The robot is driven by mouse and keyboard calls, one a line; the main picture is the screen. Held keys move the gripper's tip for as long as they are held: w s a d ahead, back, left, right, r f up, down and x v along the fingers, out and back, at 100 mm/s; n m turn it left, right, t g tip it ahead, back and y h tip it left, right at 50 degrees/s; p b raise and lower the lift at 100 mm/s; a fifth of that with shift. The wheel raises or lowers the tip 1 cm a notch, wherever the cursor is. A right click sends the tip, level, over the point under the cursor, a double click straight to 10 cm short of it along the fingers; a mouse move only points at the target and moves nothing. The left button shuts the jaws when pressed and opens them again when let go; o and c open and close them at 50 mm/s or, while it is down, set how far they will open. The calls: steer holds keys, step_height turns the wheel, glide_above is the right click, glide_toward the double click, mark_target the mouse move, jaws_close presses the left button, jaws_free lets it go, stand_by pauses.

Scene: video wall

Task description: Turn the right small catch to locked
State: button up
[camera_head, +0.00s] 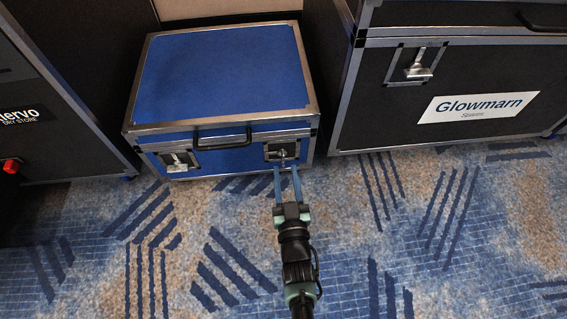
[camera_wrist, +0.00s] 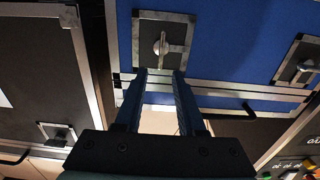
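The blue case (camera_head: 222,75) stands on the carpet with its front toward me. Its right small catch (camera_head: 283,151) is a silver turn-piece in a dark, metal-framed recess; it also shows in the wrist view (camera_wrist: 162,48). The left small catch (camera_head: 178,160) sits at the other end of the front. My gripper (camera_head: 286,168) is open, its two blue fingers pointing at the right catch. In the wrist view, the fingertips (camera_wrist: 160,76) are apart, just short of the turn-piece, with its stem lined up between them. Whether they touch it I cannot tell.
A black handle (camera_head: 222,139) is on the case front between the catches. A large dark case labelled Glowmarn (camera_head: 478,107) with its own latch stands at right. Another dark case (camera_head: 62,105) stands at left. The patterned carpet (camera_head: 400,240) in front is clear.

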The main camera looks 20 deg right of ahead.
mark_target(283, 158)
steer(key=shift+b+x, duration=0.95)
steer(key=shift+x, duration=1.45)
jaws_close()
